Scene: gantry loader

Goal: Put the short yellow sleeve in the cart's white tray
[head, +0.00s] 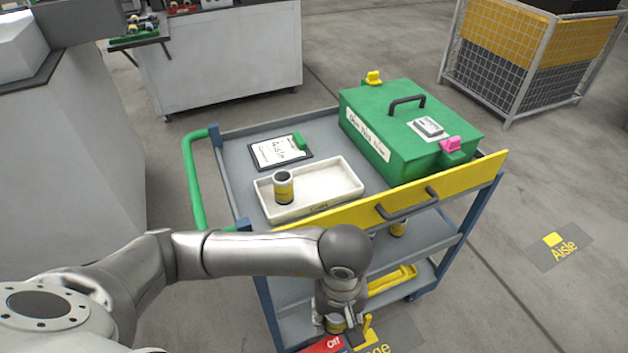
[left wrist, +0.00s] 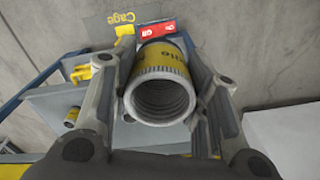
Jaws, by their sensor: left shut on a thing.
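My left gripper (head: 338,316) is shut on a sleeve with a yellow band and a light threaded rim, seen end-on in the left wrist view (left wrist: 163,84). In the head view the held sleeve (head: 336,323) shows partly below the gripper, in front of the cart's near side and apart from the tray. The white tray (head: 335,178) lies on the cart's top shelf. A sleeve with a yellow band (head: 283,187) stands upright in its left part. My right gripper is not in view.
A green box (head: 370,125) with a handle fills the cart top's right side. A clipboard (head: 279,150) lies behind the tray. A yellow panel with a handle (head: 460,180) edges the near side. Another yellow item (head: 398,229) sits on the shelf below. The tray's right part is clear.

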